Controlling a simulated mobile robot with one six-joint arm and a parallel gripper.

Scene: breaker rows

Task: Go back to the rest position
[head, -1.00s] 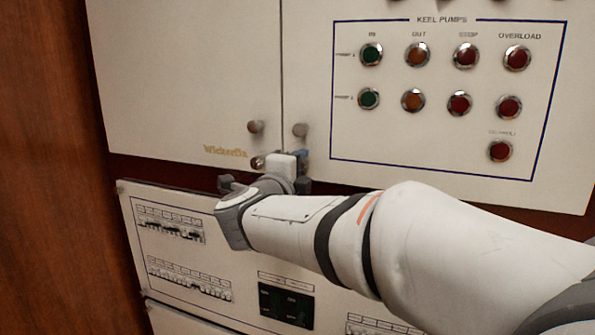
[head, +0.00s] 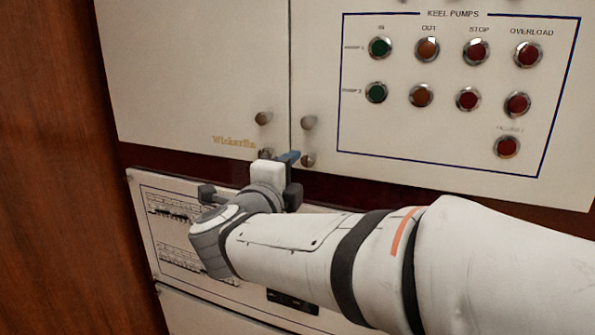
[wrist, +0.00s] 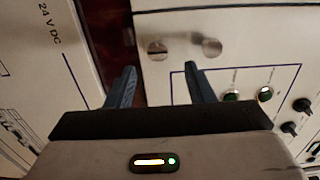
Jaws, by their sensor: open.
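My gripper (wrist: 157,88) shows at the bottom of the wrist view, its two blue-grey fingers apart with nothing between them. In the head view my gripper (head: 290,157) is near the dark red strip between the upper cabinet doors and the lower breaker panel, small and partly hidden by my wrist. I cannot tell whether its fingertips touch anything. My white arm comes in from the lower right and covers much of the lower panel.
The upper right panel (head: 560,180) carries the keel pump buttons and lamps. Round knobs (head: 263,118) sit low on the doors. The lower breaker panel (head: 142,205) has rows of switches, partly hidden. A brown wooden wall (head: 60,170) stands at the left.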

